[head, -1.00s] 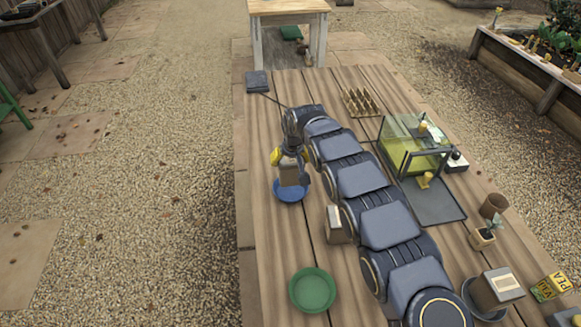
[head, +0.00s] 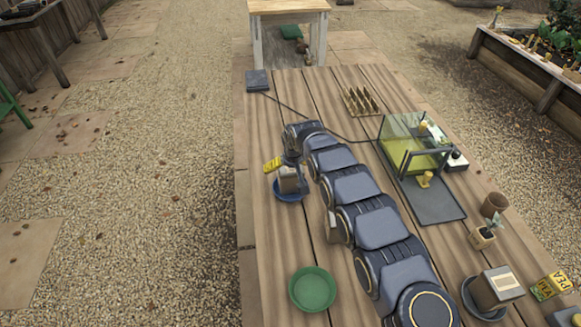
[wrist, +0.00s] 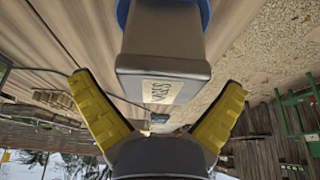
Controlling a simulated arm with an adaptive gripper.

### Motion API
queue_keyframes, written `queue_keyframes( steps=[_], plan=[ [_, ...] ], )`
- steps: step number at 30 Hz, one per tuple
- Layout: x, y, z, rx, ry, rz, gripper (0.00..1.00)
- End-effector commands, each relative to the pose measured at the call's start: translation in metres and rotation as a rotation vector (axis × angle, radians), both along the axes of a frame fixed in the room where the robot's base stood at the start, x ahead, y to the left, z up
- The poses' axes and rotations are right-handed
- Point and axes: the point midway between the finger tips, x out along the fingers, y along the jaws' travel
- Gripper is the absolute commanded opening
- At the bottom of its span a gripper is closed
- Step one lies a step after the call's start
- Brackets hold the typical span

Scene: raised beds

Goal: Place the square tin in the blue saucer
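The square tin (head: 289,182) is a grey-brown box standing in the blue saucer (head: 287,198) on the left side of the table. In the wrist view the tin (wrist: 163,45) shows its pale lettered label, with the blue rim of the saucer (wrist: 205,12) beyond it. My gripper (head: 282,163) is just beside the tin's top. In the wrist view my gripper (wrist: 160,100) has its two yellow fingers spread wide, with a visible gap to the tin on both sides. Part of the saucer is hidden behind the tin.
A green saucer (head: 313,289) lies nearer the front. A box (head: 332,226) is partly hidden by my arm. Another labelled tin (head: 497,287) stands in a dark saucer (head: 470,303) at the right front. A glass case (head: 411,147) stands at the right back. The table's left edge is close to the blue saucer.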

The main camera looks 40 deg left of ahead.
Motion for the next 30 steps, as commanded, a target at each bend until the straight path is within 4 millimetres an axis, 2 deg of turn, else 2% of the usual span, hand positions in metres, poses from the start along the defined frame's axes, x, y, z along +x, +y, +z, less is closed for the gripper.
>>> queue_keyframes(
  steps=[7, 11, 30],
  plan=[
    [0.0, 0.0, 0.001, -0.001, 0.001, 0.0, 1.0],
    [-0.001, -0.001, 0.01, -0.001, 0.001, 0.0, 1.0],
    [-0.027, -0.027, 0.102, -0.001, -0.002, -0.001, 1.0]
  ],
)
